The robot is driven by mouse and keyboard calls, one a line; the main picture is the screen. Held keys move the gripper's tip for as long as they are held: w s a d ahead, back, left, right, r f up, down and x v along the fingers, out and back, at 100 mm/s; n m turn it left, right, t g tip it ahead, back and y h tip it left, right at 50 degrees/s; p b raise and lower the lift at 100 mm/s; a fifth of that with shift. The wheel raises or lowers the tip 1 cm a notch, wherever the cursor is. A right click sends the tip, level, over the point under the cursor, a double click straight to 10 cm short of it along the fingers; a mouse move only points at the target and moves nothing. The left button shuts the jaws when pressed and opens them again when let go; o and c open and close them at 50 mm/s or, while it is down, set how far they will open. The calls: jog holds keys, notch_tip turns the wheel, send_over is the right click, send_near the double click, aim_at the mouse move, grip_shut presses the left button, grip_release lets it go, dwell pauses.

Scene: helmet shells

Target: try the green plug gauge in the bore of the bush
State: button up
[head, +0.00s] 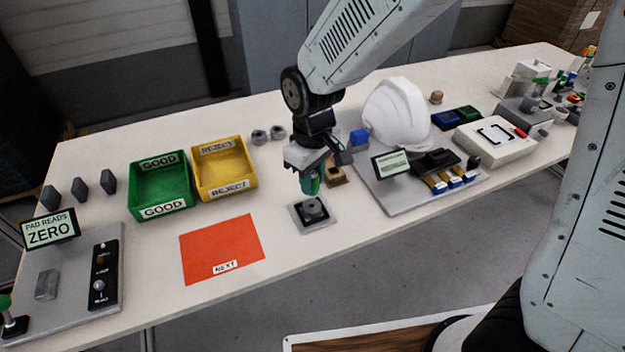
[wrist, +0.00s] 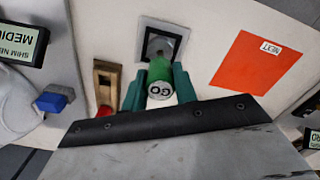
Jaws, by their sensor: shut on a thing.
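My gripper (head: 311,180) is shut on the green plug gauge (wrist: 160,78), whose end face reads GO in the wrist view. The gauge points down toward the bush (head: 313,208), a dark grey ring in a square plate (head: 326,225) on the table. In the head view the gauge is just above the bush, roughly upright. The bush also shows past the gauge in the wrist view (wrist: 159,47). The bore is hidden behind the gauge, and I cannot tell whether the tip touches it.
A wooden block (head: 336,174) with a red part stands close behind my gripper. An orange NEXT mat (head: 222,250) lies left of the bush. Green GOOD (head: 160,185) and yellow REJECT (head: 224,168) bins stand behind it. A grey board with a white helmet shell (head: 397,113) is to the right.

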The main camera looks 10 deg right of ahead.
jog(key=shift+r, duration=1.2)
